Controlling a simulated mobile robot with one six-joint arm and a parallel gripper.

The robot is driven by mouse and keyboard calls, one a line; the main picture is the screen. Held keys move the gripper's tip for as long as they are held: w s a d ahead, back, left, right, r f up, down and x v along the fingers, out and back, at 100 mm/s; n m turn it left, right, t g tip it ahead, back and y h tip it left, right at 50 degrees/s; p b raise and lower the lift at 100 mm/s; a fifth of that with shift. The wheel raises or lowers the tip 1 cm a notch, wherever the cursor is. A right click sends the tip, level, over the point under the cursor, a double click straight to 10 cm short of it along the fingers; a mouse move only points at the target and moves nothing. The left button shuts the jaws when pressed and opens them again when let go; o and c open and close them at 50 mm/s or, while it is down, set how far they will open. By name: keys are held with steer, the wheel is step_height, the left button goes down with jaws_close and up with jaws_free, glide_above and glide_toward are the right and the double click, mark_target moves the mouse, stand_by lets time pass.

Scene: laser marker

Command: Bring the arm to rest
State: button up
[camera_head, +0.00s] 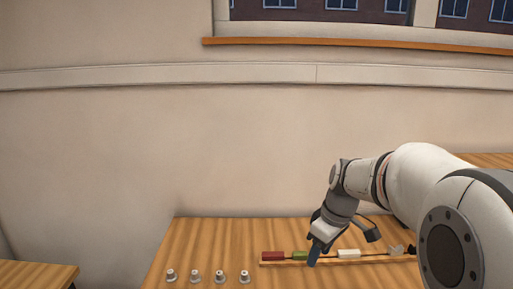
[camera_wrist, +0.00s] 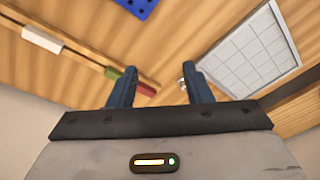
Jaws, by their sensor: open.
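My arm reaches in from the right in the head view, bent down over the wooden table (camera_head: 215,240). The end of the rail with a red block (camera_wrist: 147,89) and a green block (camera_wrist: 115,73) shows beyond the left finger. A small metallic knob (camera_wrist: 182,83) shows close to the right finger; whether they touch is unclear.
Several grey knobs (camera_head: 195,275) stand in a row at the table's front left. The rail (camera_head: 278,263) carries red, green and white (camera_head: 348,253) blocks. The wrist view shows a white gridded panel (camera_wrist: 250,55) and a blue perforated piece (camera_wrist: 138,6). A wall stands behind the table.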

steer(key=s+f+m+t+h, duration=0.1)
steer(key=s+m, duration=0.7)
steer(key=s, duration=0.9)
steer(key=shift+s+a+f+m+t+h, duration=0.2)
steer(key=shift+f+m+t+h, duration=0.1)
steer(key=shift+m+h, duration=0.15)
